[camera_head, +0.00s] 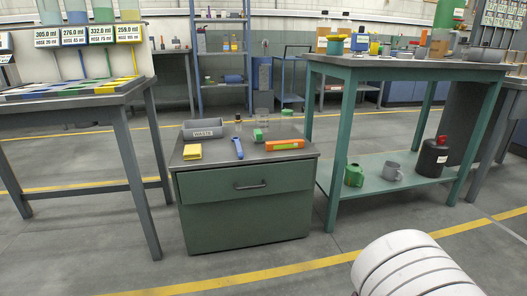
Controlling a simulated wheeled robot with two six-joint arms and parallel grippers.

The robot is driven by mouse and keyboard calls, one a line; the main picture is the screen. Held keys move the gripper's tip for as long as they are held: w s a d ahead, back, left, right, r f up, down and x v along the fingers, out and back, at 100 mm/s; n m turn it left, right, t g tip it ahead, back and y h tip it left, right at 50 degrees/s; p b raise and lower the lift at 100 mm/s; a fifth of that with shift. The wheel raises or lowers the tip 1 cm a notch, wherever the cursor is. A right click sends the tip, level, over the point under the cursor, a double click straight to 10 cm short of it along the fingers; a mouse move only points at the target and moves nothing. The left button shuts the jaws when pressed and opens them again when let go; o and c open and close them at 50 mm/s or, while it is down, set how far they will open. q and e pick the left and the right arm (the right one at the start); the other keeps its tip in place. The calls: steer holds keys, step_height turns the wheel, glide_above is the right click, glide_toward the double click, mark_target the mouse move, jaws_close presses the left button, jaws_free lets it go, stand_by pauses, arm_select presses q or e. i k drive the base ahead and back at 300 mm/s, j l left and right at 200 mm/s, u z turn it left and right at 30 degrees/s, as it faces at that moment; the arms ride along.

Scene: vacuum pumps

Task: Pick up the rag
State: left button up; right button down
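No rag can be made out for certain. A small yellow item (192,151) lies at the left front of the low green cabinet's top (222,155); I cannot tell whether it is a folded rag. An orange item (285,145) lies at the right of the same top. Neither of my grippers is in view.
A table with colour strips and volume displays (70,92) stands left. The floor in front of the cabinet is clear.

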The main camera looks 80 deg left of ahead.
mark_target(192, 153)
steer(key=u, duration=3.4)
